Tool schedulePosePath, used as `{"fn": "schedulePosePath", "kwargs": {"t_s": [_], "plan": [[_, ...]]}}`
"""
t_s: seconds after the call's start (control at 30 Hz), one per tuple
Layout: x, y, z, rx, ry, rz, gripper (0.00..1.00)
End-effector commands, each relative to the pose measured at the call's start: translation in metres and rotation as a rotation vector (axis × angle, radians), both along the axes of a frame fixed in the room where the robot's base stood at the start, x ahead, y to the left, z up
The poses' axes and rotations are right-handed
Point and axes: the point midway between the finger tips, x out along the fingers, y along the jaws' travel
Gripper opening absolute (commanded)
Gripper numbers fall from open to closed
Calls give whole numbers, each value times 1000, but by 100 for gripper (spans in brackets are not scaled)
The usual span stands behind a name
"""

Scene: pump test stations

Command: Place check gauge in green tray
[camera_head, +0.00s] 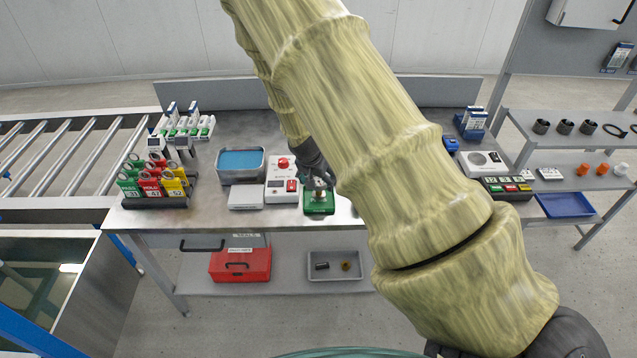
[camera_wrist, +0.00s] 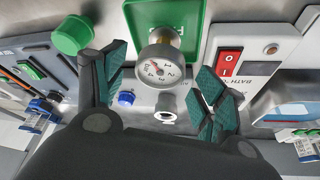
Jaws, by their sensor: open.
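The check gauge (camera_wrist: 161,66) shows in the wrist view as a round white dial with a metal rim and a brass-coloured stem. It is at the green tray (camera_wrist: 195,14), its stem over the tray and its dial overlapping the tray's edge. My gripper (camera_wrist: 162,74) is open, with one finger on each side of the gauge and visible gaps between.
A white box with a red button (camera_head: 281,184) stands just left of the tray, beside a blue-lined metal bin (camera_head: 241,177). A holder of coloured tags (camera_head: 157,203) is at the far left. My arm covers the bench to the right.

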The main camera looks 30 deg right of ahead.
Motion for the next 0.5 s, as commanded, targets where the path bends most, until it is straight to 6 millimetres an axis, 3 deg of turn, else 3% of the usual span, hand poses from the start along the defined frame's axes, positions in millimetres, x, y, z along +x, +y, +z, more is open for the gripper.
{"fn": "schedulePosePath", "kwargs": {"t_s": [0.5], "plan": [[-12, 17, 51, -1, -2, 0, 71]]}}
